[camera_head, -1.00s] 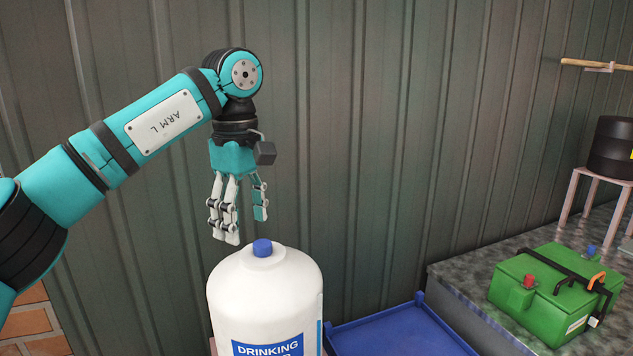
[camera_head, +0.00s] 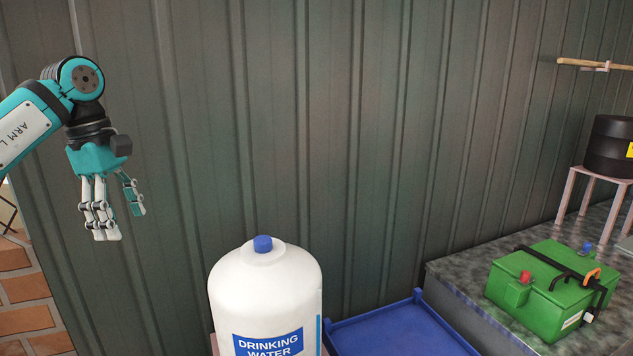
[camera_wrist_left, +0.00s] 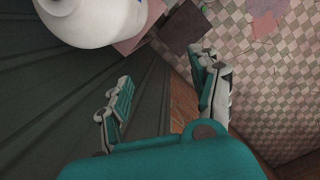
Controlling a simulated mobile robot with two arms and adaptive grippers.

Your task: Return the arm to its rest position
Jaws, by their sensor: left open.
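My left gripper (camera_head: 118,220) hangs in the upper left of the head view, fingers pointing down, open and empty. It is left of and above the white drinking water bottle (camera_head: 262,290), clear of it. The teal arm, marked ARM L, comes in from the left edge. In the left wrist view, the gripper (camera_wrist_left: 165,95) shows its fingers spread apart with nothing between them. The white bottle (camera_wrist_left: 90,22) is at the top left there, away from the fingers. My right gripper is not in view.
A corrugated metal wall (camera_head: 370,140) stands behind. A blue tray (camera_head: 395,335) is right of the bottle. A green battery (camera_head: 540,300) sits on a stone-like counter (camera_head: 455,285), with a black drum (camera_head: 612,147) on a pink stand behind it. A checked floor (camera_wrist_left: 275,90) shows below the gripper.

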